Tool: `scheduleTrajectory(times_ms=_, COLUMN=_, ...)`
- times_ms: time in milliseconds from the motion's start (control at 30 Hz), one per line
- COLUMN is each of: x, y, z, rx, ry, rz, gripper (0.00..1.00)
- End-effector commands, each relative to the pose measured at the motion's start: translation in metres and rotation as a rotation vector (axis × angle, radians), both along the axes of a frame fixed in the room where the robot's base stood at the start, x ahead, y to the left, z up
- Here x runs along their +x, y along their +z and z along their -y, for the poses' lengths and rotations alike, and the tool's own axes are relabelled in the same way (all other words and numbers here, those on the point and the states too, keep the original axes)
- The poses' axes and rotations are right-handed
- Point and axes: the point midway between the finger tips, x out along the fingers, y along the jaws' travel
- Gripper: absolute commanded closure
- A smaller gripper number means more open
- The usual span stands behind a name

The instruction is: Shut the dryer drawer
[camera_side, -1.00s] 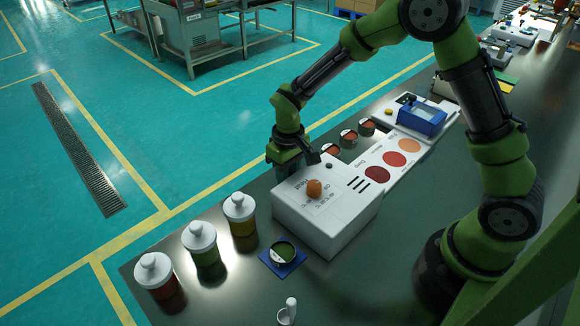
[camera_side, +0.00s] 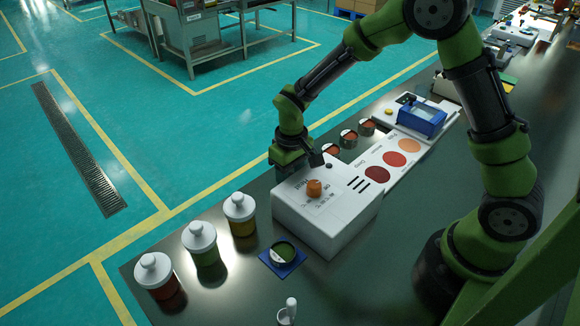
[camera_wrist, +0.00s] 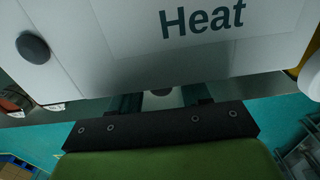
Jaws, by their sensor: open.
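The dryer is a white box (camera_side: 335,222) with an orange knob (camera_side: 314,188) and dark slots on top, standing on the dark bench. My gripper (camera_side: 290,168) is at its far left side, pointing down close against that side. Its fingers are mostly hidden there. In the wrist view, the dryer (camera_wrist: 110,60) with the word "Heat" fills the upper part. My open gripper (camera_wrist: 160,103) has its two fingers apart just below the dryer's edge, with a small dark round part between them. I cannot make out the drawer or how far it is out; contact is unclear.
Several lidded jars (camera_side: 200,243) stand front left. A dish of green material (camera_side: 284,252) sits on a blue pad before the dryer. A white panel with coloured discs (camera_side: 395,159) and a blue-framed device (camera_side: 422,118) extend behind right.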

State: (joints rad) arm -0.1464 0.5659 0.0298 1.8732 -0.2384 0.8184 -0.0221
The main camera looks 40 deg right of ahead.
Motion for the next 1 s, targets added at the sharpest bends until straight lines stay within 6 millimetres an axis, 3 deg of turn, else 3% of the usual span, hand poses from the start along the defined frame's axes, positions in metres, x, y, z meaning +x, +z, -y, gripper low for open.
scheduleTrajectory(times_ms=800, x=0.001, y=0.073, z=0.0, rx=0.001, ry=0.001, rz=0.004, gripper=0.53)
scheduleTrajectory(times_ms=1000, x=0.0, y=0.08, z=0.0, rx=0.0, ry=0.001, rz=0.0, gripper=0.53)
